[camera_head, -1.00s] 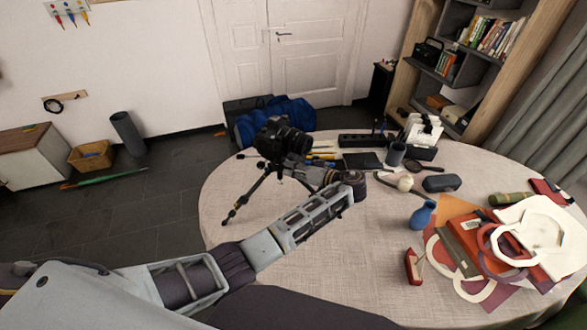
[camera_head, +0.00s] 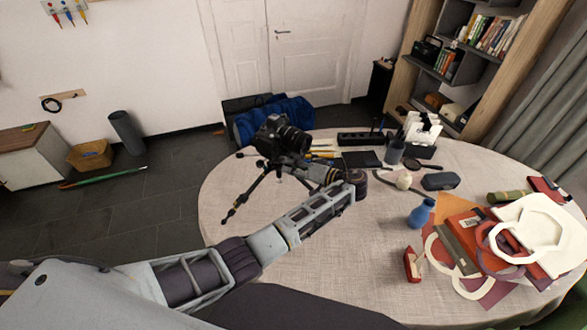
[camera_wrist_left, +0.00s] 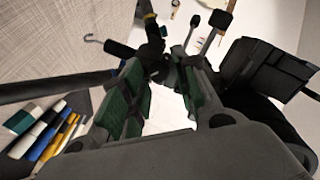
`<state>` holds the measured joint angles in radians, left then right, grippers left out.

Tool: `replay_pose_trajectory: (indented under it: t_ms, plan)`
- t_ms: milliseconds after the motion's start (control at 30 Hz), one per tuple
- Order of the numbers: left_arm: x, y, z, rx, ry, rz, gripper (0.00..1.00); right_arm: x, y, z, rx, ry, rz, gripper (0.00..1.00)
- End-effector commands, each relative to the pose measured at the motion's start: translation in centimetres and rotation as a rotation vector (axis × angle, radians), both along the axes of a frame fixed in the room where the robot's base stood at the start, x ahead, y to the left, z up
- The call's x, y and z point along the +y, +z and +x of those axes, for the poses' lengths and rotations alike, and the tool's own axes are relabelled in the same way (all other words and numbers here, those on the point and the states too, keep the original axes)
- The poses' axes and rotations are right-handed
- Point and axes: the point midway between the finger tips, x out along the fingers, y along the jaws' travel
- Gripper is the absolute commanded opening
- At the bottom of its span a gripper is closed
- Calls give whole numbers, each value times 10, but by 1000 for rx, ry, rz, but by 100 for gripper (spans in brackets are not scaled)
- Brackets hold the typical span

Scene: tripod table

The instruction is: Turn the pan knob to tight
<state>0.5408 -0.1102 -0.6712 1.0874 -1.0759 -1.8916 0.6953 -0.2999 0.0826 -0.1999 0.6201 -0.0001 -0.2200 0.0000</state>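A black camera (camera_head: 281,136) sits on the head of a dark tripod (camera_head: 244,201) standing at the table's left side. In the head view my left gripper (camera_head: 290,161) reaches from the right to the tripod head, just below the camera. In the left wrist view its green-padded fingers (camera_wrist_left: 163,75) stand apart, with dark tripod-head parts (camera_wrist_left: 153,55) at their tips. I cannot tell whether they grip anything. The camera also shows on the right there (camera_wrist_left: 255,68). I cannot single out the pan knob; dark parts and fingers overlap. My right gripper is out of view.
Pens (camera_wrist_left: 42,133) lie close by in the wrist view.

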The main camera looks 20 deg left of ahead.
Motion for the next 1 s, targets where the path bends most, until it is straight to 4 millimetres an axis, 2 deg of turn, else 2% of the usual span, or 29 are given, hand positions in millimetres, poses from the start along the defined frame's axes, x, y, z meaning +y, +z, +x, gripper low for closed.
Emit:
replay_pose_trajectory:
  t_ms: [667, 1000]
  plan:
    - [1, -2, -1, -3, 2, -5, 43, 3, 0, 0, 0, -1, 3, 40]
    - [2, -1, -2, -97, 2, -73, 43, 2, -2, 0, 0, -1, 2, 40]
